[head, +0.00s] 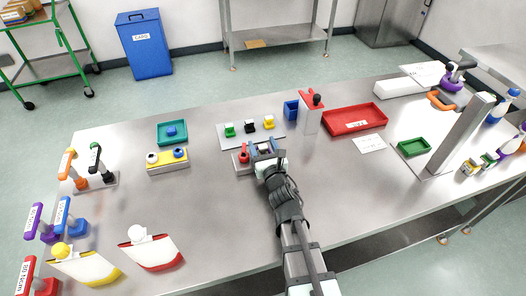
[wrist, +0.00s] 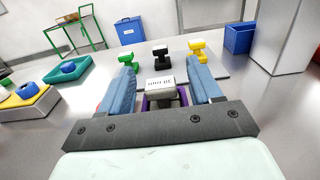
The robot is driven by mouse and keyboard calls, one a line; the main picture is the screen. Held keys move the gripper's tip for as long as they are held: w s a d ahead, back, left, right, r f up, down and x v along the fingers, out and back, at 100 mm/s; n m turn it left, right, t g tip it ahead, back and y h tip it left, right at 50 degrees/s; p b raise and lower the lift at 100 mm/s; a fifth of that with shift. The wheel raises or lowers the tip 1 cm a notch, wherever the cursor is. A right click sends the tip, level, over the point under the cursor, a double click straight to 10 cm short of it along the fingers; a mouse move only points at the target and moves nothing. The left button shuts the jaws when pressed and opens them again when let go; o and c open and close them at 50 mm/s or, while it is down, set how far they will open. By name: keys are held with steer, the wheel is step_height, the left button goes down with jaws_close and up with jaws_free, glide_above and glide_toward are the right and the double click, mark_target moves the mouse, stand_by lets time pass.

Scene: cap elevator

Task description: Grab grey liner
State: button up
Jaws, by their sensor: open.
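My gripper (head: 268,152) is over the middle of the table, its two blue fingers spread wide. In the wrist view my gripper (wrist: 162,78) has its fingers on either side of a small light-grey piece with dark marks on top, which looks like the grey liner (wrist: 161,86). The fingers appear apart from it, with a gap on each side. A purple part (wrist: 151,103) shows around and below the grey piece. My gripper's body hides their lower parts. In the head view the fingers cover most of this spot.
Green (head: 230,130), black (head: 249,125) and yellow (head: 268,122) pieces stand on a plate just beyond. A red piece (head: 243,157) sits left of my gripper.

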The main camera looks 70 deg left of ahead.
mark_target(263, 146)
steer(key=c, duration=1)
steer(key=shift+c, duration=0.2)
steer(key=shift+r, duration=5)
